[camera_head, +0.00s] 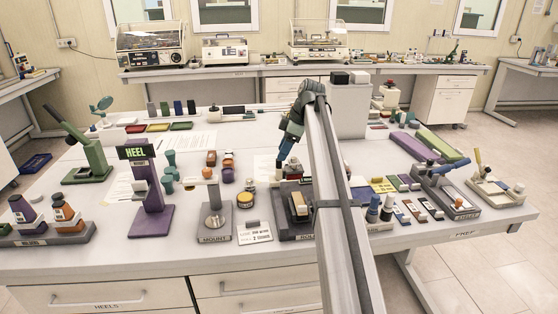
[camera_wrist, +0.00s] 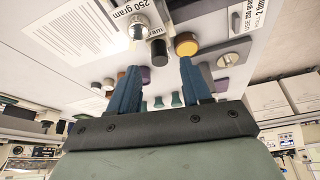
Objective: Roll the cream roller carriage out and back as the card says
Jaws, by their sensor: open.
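The roller stand (camera_head: 292,232) is a dark base near the table's front edge, its label partly hidden by my arm. A small cream block (camera_head: 299,206), which looks like the roller carriage, sits on it. My gripper (camera_head: 283,165) has blue fingers pointing down, above and behind the stand, apart from the cream block. In the wrist view the fingers (camera_wrist: 160,90) are spread with nothing held between them.
Dark bottles (camera_head: 373,210) stand right of my arm. Several small pieces crowd the area behind the roller stand.

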